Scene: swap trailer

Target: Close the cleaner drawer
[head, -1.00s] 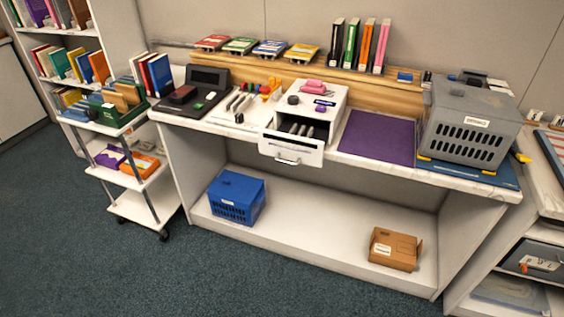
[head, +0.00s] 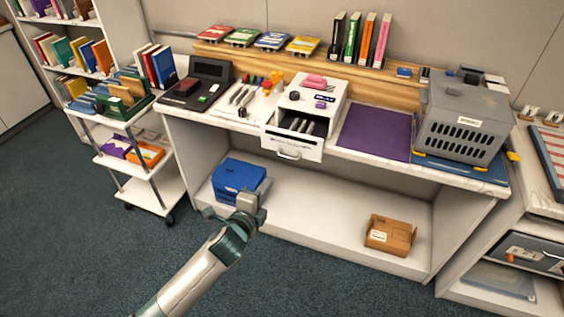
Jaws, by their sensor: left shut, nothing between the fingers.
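The cleaner drawer (head: 291,147) is the white drawer in the front of a small white cabinet (head: 331,92) on the counter. It is pulled out toward me, with dark, slim items showing inside. Its handle (head: 288,155) is on the front face. My left gripper (head: 249,201) is shut and empty, below and a little left of the drawer, in front of the lower shelf and apart from the drawer. My right gripper is not in view.
A blue basket (head: 237,180) and a cardboard box (head: 390,235) sit on the lower shelf. On the counter (head: 344,155), a purple mat (head: 375,131) and a grey crate (head: 464,122) are right of the cabinet. A cart (head: 142,183) stands left.

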